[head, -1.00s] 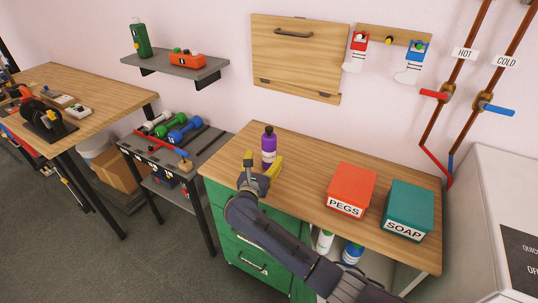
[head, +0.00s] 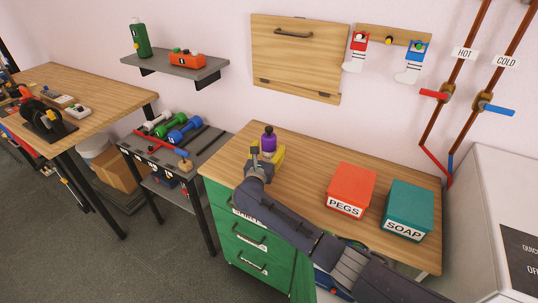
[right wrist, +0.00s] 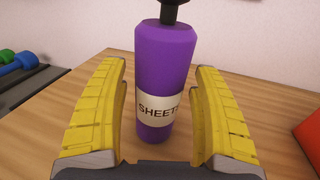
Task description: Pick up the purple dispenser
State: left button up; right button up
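The purple dispenser (head: 269,142) has a dark top and stands upright on the wooden counter (head: 312,170), near its back left part. In the right wrist view the dispenser (right wrist: 166,70) carries a pale label reading "SHEETS". My right gripper (head: 265,158) has yellow finger pads and is at the dispenser, hiding its lower part in the head view. In the right wrist view the right gripper (right wrist: 162,95) is open, with one finger on each side of the dispenser and a gap visible on both sides. My left gripper is not in view.
A red PEGS box (head: 352,185) and a teal SOAP box (head: 407,205) stand on the counter to the right. Dumbbells (head: 185,129) lie on a rack to the left. A wall shelf (head: 176,75) holds a green bottle and an orange item. The counter between dispenser and boxes is clear.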

jog(key=c, duration=1.4)
jog(key=shift+o, duration=0.2)
jog(key=shift+r, duration=0.2)
notch_tip(320, 180, up, 20)
jog(key=shift+f, duration=0.2)
